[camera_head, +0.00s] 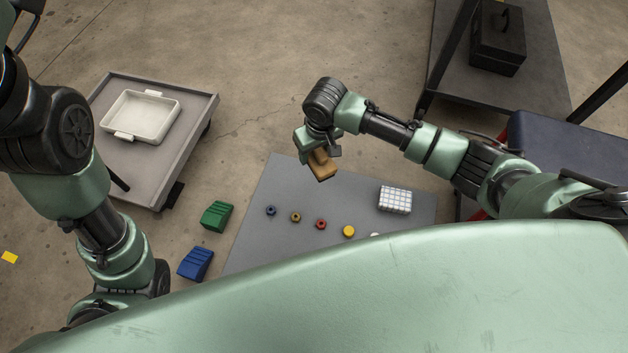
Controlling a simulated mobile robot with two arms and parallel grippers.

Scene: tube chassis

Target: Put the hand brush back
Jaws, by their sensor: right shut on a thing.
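The hand brush (322,166) is a small tan wooden piece held in my right gripper (320,150). The gripper points down and is shut on it, near the far edge of the grey mat (262,245). I cannot tell how high above the mat the brush is. The brush's bristles cannot be made out, and the gripper hides part of it. My left arm comes down along the left side of the view, and its gripper is out of sight.
Several small coloured pieces, such as a red one (320,224), and a white gridded block (395,200) are on the mat. Green (217,216) and blue (195,263) wedges stand left of it. A grey cart (185,145) bears a white tray (173,119). A black toolbox (497,40) sits top right.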

